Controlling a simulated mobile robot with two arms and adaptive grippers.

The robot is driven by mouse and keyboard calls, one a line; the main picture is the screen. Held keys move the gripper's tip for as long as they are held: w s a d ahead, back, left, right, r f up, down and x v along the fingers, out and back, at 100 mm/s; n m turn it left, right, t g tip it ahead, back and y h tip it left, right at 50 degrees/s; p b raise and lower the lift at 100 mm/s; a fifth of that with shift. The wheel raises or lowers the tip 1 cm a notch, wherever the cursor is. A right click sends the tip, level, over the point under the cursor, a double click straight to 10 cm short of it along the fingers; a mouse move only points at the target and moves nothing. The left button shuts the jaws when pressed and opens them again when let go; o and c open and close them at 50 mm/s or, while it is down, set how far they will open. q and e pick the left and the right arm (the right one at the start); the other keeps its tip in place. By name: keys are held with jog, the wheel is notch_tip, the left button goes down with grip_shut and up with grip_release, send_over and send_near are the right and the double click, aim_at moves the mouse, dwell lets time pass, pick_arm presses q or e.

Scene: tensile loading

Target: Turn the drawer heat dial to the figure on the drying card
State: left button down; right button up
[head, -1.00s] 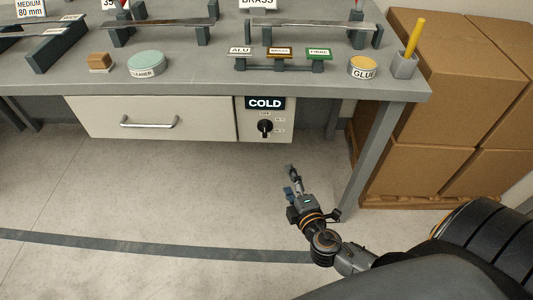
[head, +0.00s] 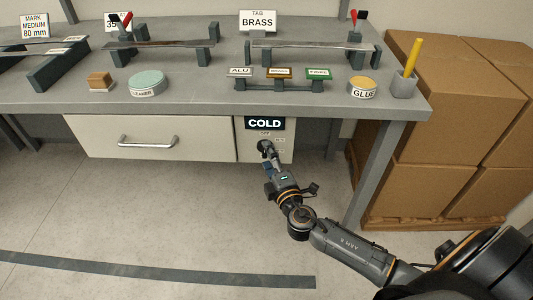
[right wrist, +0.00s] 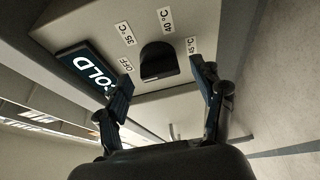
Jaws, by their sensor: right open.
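The heat dial is a black knob (right wrist: 158,62) on the pale panel beside the drawer (head: 160,138). In the right wrist view, labels OFF, 35 °C, 40 °C and 45 °C surround it; which one it points to is unclear. A dark sign (head: 265,123) above reads COLD. My right gripper (head: 266,150) is in front of the dial and hides most of it in the head view. In the right wrist view its open fingers (right wrist: 160,76) stand either side of the knob, apparently not touching it. A card (head: 111,22) starting "35" stands at the back, partly hidden. My left gripper is not in view.
The grey bench top (head: 210,92) overhangs the panel, with a glue tin (head: 362,89) and a pot holding a yellow stick (head: 404,84) near its right end. A bench leg (head: 372,175) and stacked cardboard boxes (head: 450,120) stand to the right. The floor below the drawer is clear.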

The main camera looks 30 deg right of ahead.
jog(key=shift+w+d, duration=0.1)
jog(key=shift+w, duration=0.65)
jog(key=c, duration=1.1)
jog(key=shift+f, duration=0.1)
jog(key=shift+c, duration=0.2)
